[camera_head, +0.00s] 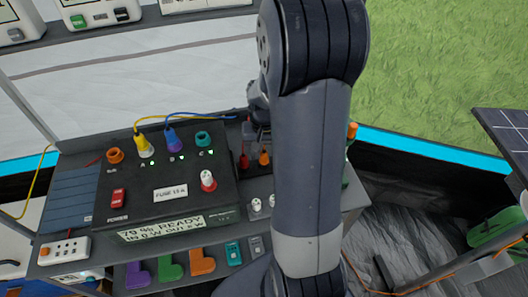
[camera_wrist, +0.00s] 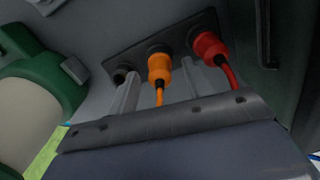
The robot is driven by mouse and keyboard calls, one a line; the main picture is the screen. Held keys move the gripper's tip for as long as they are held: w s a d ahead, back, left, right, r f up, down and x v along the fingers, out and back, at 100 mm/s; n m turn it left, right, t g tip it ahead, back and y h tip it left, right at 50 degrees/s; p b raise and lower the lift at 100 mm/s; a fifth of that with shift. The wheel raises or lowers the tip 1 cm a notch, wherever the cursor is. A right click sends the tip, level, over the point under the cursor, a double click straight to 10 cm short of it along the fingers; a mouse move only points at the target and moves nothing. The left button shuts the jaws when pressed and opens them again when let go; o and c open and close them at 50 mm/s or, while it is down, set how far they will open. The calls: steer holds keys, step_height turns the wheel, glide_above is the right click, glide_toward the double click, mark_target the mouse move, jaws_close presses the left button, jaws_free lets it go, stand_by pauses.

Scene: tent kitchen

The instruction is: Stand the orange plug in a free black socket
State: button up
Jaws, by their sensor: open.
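The orange plug (camera_wrist: 160,67) appears upright in the middle position of a black socket strip (camera_wrist: 141,58) in the wrist view, its orange cable trailing toward the camera. A red plug (camera_wrist: 208,45) is at the strip's right position. The left black socket (camera_wrist: 120,76) looks empty. My gripper (camera_wrist: 158,82) is open, with one pale finger on either side of the orange plug and its cable; contact cannot be made out. In the head view my gripper (camera_head: 256,133) is partly hidden behind my arm, just above the orange plug (camera_head: 264,158) and red plug (camera_head: 244,160).
A dark power box (camera_head: 150,200) stands left of the strip, with yellow, purple and teal plugs along its top. Coloured blocks (camera_head: 170,268) lie on the shelf below. A green and cream object (camera_wrist: 35,80) is close by on the left in the wrist view.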

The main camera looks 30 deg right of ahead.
step_height(320, 180, up, 10)
steer(key=shift+r+p, duration=0.1)
steer(key=shift+p, duration=0.35)
step_height(320, 180, down, 11)
steer(key=shift+f+b, duration=0.1)
steer(key=shift+b, duration=0.35)
steer(key=shift+r, duration=0.55)
steer(key=shift+f, duration=0.15)
